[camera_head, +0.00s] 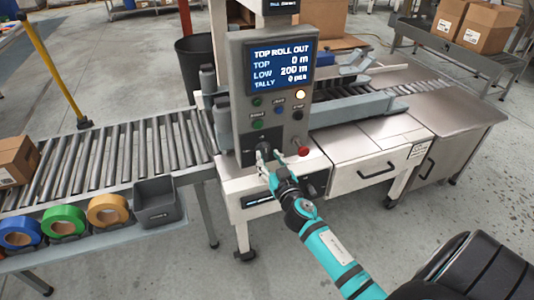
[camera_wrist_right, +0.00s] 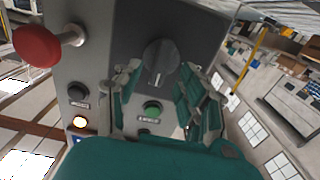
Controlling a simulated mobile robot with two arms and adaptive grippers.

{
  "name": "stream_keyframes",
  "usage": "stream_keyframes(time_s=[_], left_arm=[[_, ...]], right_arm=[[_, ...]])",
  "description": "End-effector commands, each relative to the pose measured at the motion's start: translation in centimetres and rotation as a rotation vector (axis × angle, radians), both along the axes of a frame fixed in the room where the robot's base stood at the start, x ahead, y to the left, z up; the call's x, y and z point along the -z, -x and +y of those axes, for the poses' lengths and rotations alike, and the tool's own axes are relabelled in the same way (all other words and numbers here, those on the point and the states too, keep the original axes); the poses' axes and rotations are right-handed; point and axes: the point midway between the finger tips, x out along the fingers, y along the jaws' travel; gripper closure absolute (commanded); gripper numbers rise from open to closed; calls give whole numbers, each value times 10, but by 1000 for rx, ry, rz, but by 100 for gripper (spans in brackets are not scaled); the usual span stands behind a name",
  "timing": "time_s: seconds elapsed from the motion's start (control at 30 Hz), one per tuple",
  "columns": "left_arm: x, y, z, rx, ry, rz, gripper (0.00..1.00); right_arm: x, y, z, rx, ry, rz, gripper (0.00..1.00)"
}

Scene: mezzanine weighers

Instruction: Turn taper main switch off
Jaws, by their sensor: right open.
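The taper's grey control panel (camera_head: 237,98) stands upright at the centre of the head view, its screen (camera_head: 281,67) lit with "TOP ROLL OUT". The main switch, a dark rotary knob (camera_wrist_right: 160,62), sits low on the panel. In the head view the knob (camera_head: 264,149) is partly hidden behind my right gripper (camera_head: 268,162). In the right wrist view my right gripper (camera_wrist_right: 155,95) is open, with one finger on each side of the knob's lower part; I cannot tell whether they touch it. My left gripper is not in view.
A red mushroom button (camera_wrist_right: 38,46) sits beside the knob on the panel. A green button (camera_wrist_right: 152,108) and a lit lamp (camera_wrist_right: 80,122) are close by. A roller conveyor (camera_head: 110,155) runs left, with tape rolls (camera_head: 63,224) and a dark bin (camera_head: 160,203) in front.

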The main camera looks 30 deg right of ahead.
Motion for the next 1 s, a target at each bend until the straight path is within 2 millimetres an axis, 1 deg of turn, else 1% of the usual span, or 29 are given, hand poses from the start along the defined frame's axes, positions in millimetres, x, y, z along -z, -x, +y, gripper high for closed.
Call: stream_keyframes(time_s=[0.03, 0.1, 0.2, 0.5, 0.8, 1.0], left_arm=[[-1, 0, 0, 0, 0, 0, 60], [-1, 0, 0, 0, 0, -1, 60], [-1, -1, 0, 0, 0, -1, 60], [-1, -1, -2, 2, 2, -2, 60], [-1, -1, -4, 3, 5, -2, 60], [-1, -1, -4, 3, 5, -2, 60]], right_arm=[[-1, -7, -2, 0, 2, -1, 60], [-1, -13, -3, 0, 0, -1, 60], [0, -18, -4, 0, 0, 0, 60], [0, -20, -5, 0, 1, 0, 60], [0, -19, -5, 0, 0, 1, 99], [0, -19, -5, 0, 1, 1, 100]])
